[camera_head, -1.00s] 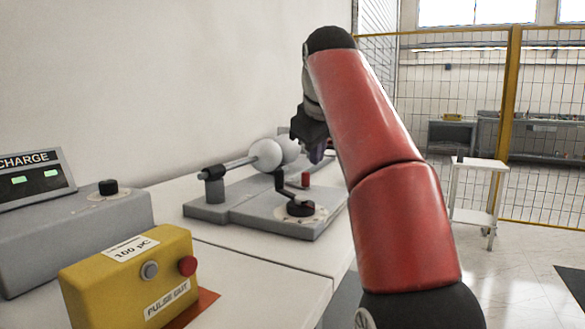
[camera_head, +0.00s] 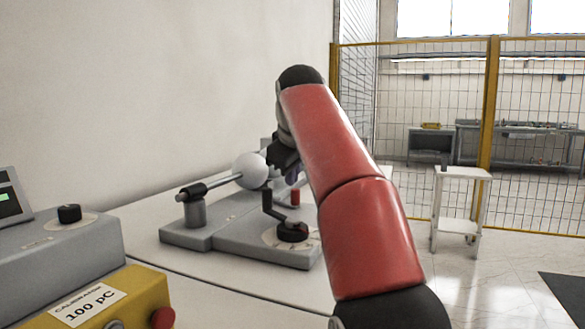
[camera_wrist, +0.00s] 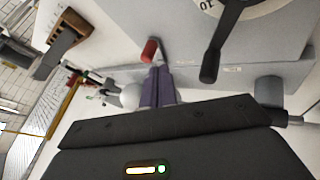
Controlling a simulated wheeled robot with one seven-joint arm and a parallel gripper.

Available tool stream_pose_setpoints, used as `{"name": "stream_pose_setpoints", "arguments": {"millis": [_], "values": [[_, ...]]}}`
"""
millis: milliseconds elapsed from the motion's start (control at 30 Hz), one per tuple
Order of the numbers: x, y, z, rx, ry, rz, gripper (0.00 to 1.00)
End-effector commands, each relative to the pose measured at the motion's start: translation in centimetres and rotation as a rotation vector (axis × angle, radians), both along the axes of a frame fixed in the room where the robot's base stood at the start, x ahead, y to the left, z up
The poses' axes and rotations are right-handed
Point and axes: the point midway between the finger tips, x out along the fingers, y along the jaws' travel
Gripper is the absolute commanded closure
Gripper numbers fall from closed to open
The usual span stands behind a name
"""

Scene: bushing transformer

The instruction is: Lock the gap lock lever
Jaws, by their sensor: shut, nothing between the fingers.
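The spark-gap device is a grey base (camera_head: 262,252) with a white ball on a rod (camera_head: 250,171). A small red-tipped lever (camera_head: 295,196) stands on it and also shows in the wrist view (camera_wrist: 149,50). I take it for the gap lock lever. A black crank on a dial (camera_head: 292,231) is in front of it; in the wrist view the crank (camera_wrist: 210,65) is to the right. My gripper (camera_head: 292,177) is shut and empty just above the red lever. Its purple fingers (camera_wrist: 157,72) point at the lever; whether they touch it I cannot tell.
A yellow calibrator box (camera_head: 125,292) and a grey unit with a black knob (camera_head: 70,232) stand at the near left. A white wall is behind the bench. A yellow-framed mesh fence (camera_head: 487,110) and a white trolley (camera_head: 460,175) are at the right.

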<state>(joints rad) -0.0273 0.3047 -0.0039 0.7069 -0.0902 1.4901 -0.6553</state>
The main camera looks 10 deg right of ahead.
Motion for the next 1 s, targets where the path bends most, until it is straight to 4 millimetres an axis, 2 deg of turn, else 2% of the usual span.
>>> {"name": "stream_pose_setpoints", "arguments": {"millis": [100,333,767,1000], "values": [[1.4,-0.2,-2.2,0.000,0.004,0.000,1.00],[3.1,-0.4,-4.3,0.001,0.001,0.000,1.00],[3.4,-0.5,-4.7,0.000,0.000,0.000,1.00],[2.3,-1.5,-4.8,-0.001,-0.001,0.012,1.00]]}}
